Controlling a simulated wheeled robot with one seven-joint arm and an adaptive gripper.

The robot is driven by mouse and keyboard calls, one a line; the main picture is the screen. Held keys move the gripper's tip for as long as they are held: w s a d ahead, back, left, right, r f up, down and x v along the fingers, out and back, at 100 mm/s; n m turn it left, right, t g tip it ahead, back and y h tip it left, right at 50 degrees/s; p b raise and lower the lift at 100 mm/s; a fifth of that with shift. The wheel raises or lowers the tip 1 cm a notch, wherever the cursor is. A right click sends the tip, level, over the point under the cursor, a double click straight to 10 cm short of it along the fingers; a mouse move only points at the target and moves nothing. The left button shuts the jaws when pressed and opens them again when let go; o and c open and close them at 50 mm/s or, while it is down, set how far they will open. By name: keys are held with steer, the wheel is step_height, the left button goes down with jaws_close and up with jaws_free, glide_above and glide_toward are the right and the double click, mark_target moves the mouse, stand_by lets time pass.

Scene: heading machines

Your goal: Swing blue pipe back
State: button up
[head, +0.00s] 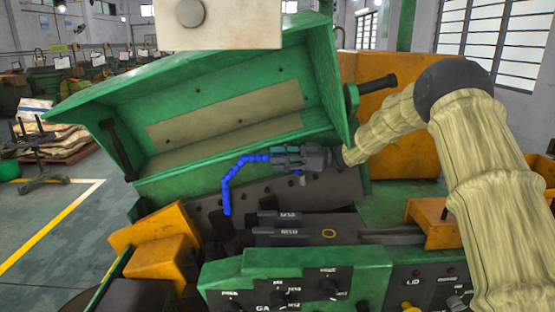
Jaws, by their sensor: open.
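The blue pipe (227,189) is a segmented, bent hose in the middle of the head view. Its lower end stands at the dark machine bed, and its upper part bends right toward my gripper. My gripper (274,158) is at the pipe's upper right end, with its fingers pointing left. The fingers overlap the pipe's end in the picture; I cannot tell whether they touch it. The gripper is open. My arm comes in from the right in a pale, wrinkled sleeve.
The raised green lid (190,85) of the machine stands behind the pipe. Dark dies or bars (290,235) lie below the gripper. A green control panel (300,280) with knobs is in front. Orange blocks (160,250) stand left; open floor lies further left.

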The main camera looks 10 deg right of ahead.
steer(key=s+d, duration=0.1)
steer(key=d, duration=1)
steer(key=shift+s+d, duration=0.3)
steer(key=shift+s, duration=0.05)
steer(key=shift+f, duration=0.15)
